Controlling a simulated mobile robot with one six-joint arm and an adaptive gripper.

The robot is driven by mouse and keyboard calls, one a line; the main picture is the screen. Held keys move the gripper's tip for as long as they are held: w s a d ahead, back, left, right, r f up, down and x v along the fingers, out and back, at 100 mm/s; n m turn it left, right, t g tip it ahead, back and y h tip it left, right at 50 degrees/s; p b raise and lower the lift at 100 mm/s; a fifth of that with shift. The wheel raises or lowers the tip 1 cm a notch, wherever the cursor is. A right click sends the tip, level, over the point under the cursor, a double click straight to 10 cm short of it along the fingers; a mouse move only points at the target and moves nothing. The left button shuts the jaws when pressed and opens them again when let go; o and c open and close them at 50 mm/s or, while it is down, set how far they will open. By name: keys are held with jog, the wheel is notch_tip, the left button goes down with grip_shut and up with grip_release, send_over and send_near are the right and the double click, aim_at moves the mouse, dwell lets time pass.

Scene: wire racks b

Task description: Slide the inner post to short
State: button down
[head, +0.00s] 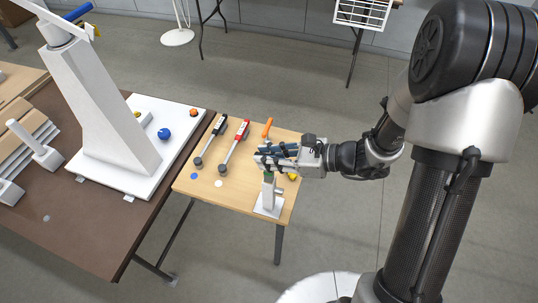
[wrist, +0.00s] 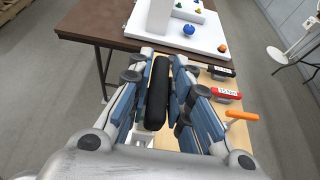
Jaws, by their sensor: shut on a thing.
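A small stand (head: 268,205) with a white base plate and a grey upright post is near the front right of the small wooden table in the head view. A short knob or lever sticks out from the right side of its post. My gripper (head: 268,156) is directly above the post. In the wrist view its blue-padded fingers (wrist: 158,100) are closed around a long black rounded bar (wrist: 158,84). The bar appears to be at the top of the post. The joint between bar and post is hidden, as is any short mark.
On the wooden table (head: 208,178) lie a black-handled wrench (head: 211,138), a red-handled wrench (head: 235,144) and an orange-handled tool (head: 267,127). A brown table (head: 95,215) with a large white stand (head: 100,105) is at left. Floor is open at right.

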notch_tip(320, 180, down, 4)
jog(key=shift+f+b, duration=0.15)
jog(key=shift+b, duration=1.05)
jog(key=c, duration=1.6)
grip_release()
jog(key=shift+o, duration=0.2)
jog(key=v, duration=1.2)
jog(key=shift+r, duration=0.2)
